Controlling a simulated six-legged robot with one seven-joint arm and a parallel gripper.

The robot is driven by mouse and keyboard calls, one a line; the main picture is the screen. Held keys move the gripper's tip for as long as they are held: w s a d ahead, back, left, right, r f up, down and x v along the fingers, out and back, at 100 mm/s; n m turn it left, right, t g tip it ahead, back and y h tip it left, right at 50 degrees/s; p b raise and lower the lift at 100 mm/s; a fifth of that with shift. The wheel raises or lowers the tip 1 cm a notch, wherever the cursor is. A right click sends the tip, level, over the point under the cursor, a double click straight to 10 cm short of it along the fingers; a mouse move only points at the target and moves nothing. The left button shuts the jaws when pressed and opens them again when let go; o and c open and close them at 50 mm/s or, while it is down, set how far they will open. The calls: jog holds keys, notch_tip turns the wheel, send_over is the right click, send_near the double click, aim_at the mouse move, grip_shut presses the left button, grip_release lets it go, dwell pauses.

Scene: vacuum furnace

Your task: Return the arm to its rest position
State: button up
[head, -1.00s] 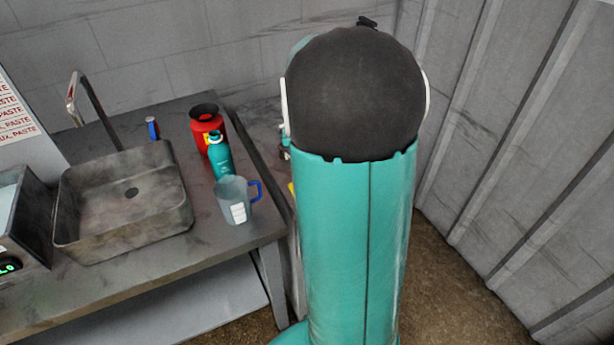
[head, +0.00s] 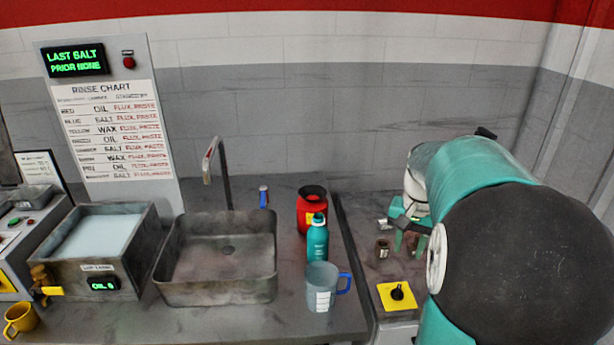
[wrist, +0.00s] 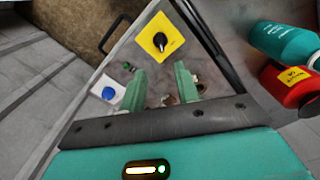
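My gripper (head: 408,236) is in the head view at the right, beyond the dark round joint of my arm. Its green fingers hang over the lower bench right of the sink counter. In the wrist view my gripper (wrist: 160,84) shows two green fingers clearly apart, with nothing held between them. Small brownish items are visible in the gap, beyond the fingers. My teal arm fills the right side of the head view and hides part of the bench and wall there.
A yellow panel with a black knob (head: 397,294) is below the gripper. A measuring jug (head: 321,288), teal bottle (head: 317,240) and red container (head: 310,208) stand at the counter's right edge, beside the sink (head: 218,285). A grey ribbed wall is at far right.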

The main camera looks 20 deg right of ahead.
jog(key=s+a+r+n+t, duration=0.1)
jog(key=s+a+n+t, duration=0.1)
jog(key=a, duration=0.7)
jog(key=s+a+r+n+t, duration=0.1)
jog(key=s+a+n, duration=0.3)
jog(key=a, duration=0.4)
jog(key=s+a+r+n+t, duration=0.2)
jog(key=s+a, duration=0.3)
jog(key=a, duration=0.4)
jog(key=shift+a+r+n+t, duration=0.25)
jog(key=shift+a+n+t, duration=0.1)
jog(key=shift+n, duration=0.35)
jog(key=shift+d, duration=0.1)
